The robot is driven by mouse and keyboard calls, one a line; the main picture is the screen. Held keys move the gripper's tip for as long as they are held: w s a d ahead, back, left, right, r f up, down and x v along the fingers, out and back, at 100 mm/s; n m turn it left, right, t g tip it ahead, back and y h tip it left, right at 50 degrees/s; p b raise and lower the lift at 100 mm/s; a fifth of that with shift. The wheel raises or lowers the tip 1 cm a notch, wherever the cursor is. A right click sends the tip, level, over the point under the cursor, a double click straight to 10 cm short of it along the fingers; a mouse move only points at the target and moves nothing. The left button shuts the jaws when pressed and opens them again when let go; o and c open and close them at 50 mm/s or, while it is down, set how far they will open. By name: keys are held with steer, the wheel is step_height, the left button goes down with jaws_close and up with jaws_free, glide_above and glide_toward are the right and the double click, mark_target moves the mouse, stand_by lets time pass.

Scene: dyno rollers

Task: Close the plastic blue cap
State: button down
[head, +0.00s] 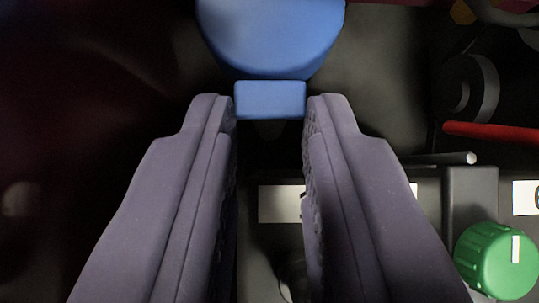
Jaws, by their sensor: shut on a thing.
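The plastic blue cap (272,38) is at the top middle of the head view, cut off by the upper edge. It has a rounded body and a small rectangular blue tab (270,100) pointing down toward me. My gripper (270,112) comes up from the bottom with its two grey-purple fingers on either side of the tab. The fingertips press on the tab's left and right sides, so the gripper is shut on it. What lies under the cap is mostly hidden, and I cannot tell how far the cap is open.
A green knob (497,260) with a white mark is at the lower right. A red rod (492,132) and a dark round part (468,88) are at the right. A white label (280,204) shows between the fingers. The left side is dark.

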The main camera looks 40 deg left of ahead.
steer(key=shift+s+f+t+y+b, duration=0.2)
steer(key=shift+f+t+y+b, duration=0.5)
steer(key=shift+f+t+b, duration=0.25)
steer(key=c, duration=1)
jaws_free()
steer(key=shift+w, duration=0.1)
steer(key=shift+o, duration=0.2)
steer(key=shift+d+r, duration=0.15)
steer(key=shift+r, duration=0.05)
steer(key=p+v, duration=0.3)
steer(key=v, duration=0.4)
steer(key=shift+s+d+r, duration=0.1)
steer(key=shift+s, duration=0.15)
